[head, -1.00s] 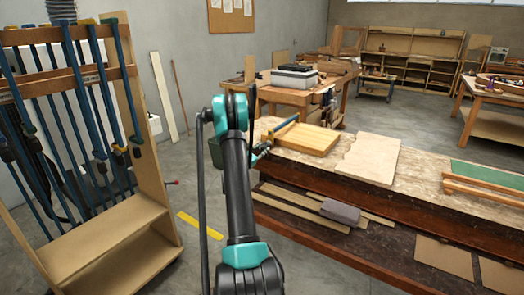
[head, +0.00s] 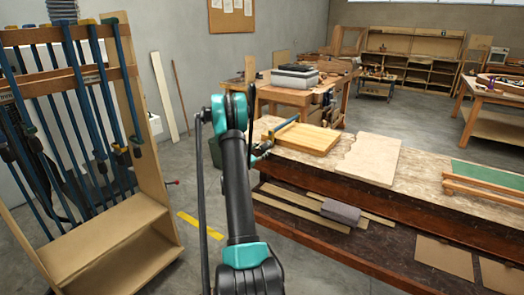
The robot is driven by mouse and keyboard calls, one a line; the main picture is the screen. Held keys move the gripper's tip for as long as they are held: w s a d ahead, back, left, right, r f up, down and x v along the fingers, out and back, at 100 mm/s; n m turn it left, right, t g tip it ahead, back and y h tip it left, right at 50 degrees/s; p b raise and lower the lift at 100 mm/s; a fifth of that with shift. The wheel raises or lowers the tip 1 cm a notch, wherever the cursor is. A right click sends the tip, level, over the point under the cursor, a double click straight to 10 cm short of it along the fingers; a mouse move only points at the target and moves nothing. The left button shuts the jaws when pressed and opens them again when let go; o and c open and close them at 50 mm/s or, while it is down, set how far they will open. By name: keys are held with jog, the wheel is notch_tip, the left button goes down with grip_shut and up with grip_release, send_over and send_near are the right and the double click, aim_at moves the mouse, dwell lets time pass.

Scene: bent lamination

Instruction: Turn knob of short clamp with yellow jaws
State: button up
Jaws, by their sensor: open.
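A clamp with a blue bar (head: 285,125) lies across a light wooden board (head: 311,140) at the left end of the long workbench. Small dark and bluish parts (head: 262,149) show at the clamp's near end, just right of my arm. They are too small to tell the knob or the jaw colour. My arm rises through the middle of the head view and bends at a teal joint near the clamp's left side.
A wooden rack (head: 150,130) with several long blue clamps stands at the left. A pale panel (head: 366,159) and a green-topped piece (head: 487,174) lie on the workbench (head: 415,190). A grey block (head: 341,211) sits on its lower shelf.

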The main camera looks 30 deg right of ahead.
jog(key=v, duration=1.1)
jog(key=shift+a, duration=0.2)
